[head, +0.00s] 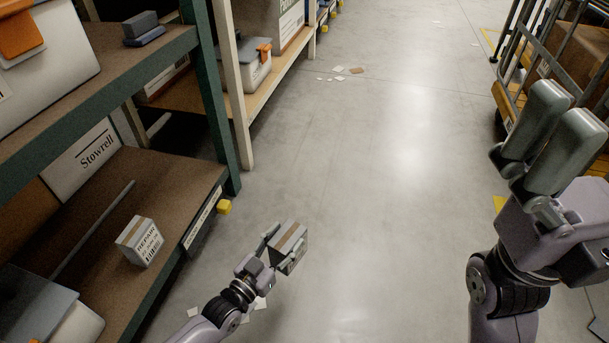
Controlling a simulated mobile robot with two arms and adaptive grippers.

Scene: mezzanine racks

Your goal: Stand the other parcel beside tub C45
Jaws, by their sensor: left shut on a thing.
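My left gripper (270,247) is shut on a small grey-sided parcel (291,240) with a brown tape strip, held over the aisle floor, apart from the rack. Another small white parcel (140,242) with dark print stands on the lower shelf at the left. A tub with a grey lid (38,303) is at the lower left, cut off by the picture edge. I cannot read a C45 label on any tub. My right gripper (550,130) is raised at the right, close to the camera; its finger gap is unclear.
The lower shelf (95,225) has bare room behind the white parcel, with a thin rod lying there. Green uprights (213,95) and the upper shelf (95,75) bound it. A wheeled cage (535,50) stands at the right. Paper scraps (340,70) lie on the open floor.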

